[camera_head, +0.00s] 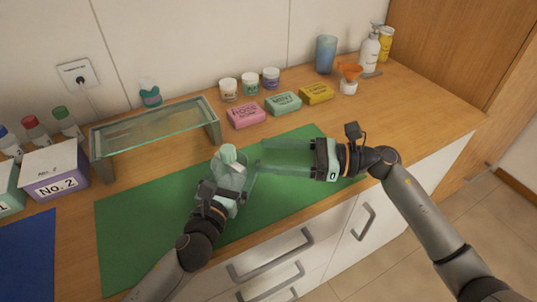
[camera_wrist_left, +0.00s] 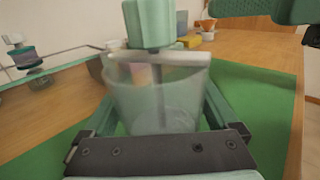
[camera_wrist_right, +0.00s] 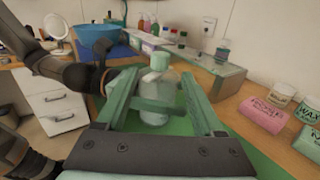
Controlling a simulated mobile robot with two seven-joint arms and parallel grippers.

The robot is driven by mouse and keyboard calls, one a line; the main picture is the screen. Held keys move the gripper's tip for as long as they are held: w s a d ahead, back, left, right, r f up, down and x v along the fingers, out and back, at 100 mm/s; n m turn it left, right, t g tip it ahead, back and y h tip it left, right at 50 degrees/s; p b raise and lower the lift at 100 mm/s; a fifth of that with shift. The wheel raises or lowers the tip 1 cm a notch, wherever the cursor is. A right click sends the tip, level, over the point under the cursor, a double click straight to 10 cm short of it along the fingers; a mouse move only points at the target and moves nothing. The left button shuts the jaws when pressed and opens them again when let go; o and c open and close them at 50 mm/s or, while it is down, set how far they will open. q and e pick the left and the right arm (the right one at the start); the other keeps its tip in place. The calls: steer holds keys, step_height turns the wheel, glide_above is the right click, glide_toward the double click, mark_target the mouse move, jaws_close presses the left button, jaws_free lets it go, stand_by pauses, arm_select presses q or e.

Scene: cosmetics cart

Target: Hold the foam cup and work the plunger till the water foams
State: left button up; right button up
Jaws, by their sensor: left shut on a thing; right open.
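The foam cup (camera_head: 227,181) is clear, with a pale lid and a pale green plunger knob (camera_head: 229,153) on top. My left gripper (camera_head: 236,186) is shut on the cup and holds it over the green mat (camera_head: 130,240). In the left wrist view the cup (camera_wrist_left: 155,100) stands between the fingers, with a dark rod running up from the lid to the knob (camera_wrist_left: 150,22). My right gripper (camera_head: 260,158) is open and empty, its fingers pointing left at the cup from close by. In the right wrist view the cup and its knob (camera_wrist_right: 160,61) show between the fingers. The water cannot be made out clearly.
A glass shelf (camera_head: 155,125) stands behind the cup. Pink (camera_head: 246,116), mint (camera_head: 283,103) and yellow (camera_head: 316,94) soap boxes and small jars (camera_head: 228,89) lie behind my right gripper. Numbered boxes (camera_head: 55,172) are at the left. The mat's front is clear.

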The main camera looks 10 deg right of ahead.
mark_target(228, 154)
stand_by(0.3)
steer(key=x, duration=1.2)
steer(key=shift+f, duration=0.1)
jaws_close()
stand_by(1.1)
